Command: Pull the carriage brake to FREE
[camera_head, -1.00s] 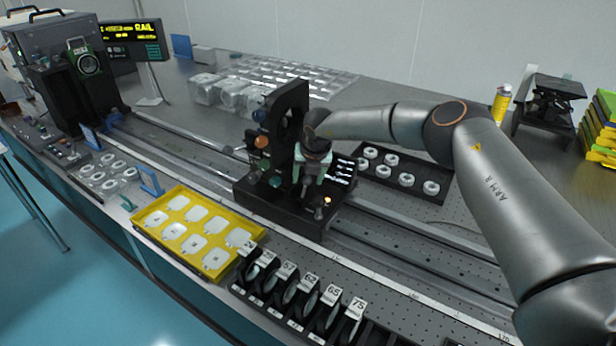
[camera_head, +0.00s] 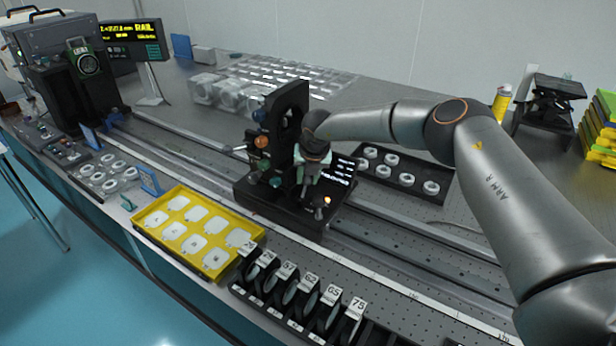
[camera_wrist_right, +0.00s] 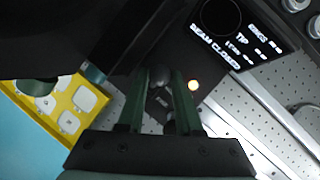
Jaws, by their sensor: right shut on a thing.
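The black carriage (camera_head: 262,200) sits on the long rail, with a dark upright plate (camera_head: 290,110) bearing coloured knobs. My right gripper (camera_head: 303,185) reaches down over the carriage's base in front of this plate. In the right wrist view its green fingers (camera_wrist_right: 160,88) are shut on a dark round-ended knob (camera_wrist_right: 160,75), which looks like the brake lever's end. The lever's lower part and any FREE marking are hidden or too small to read. My left gripper is not in view.
A yellow tray (camera_head: 228,266) of white pieces and a rack of numbered holders (camera_head: 318,325) stand in front of the rail. A black tray (camera_head: 405,193) of white rings lies behind the carriage. The rail (camera_head: 175,140) is clear toward the left.

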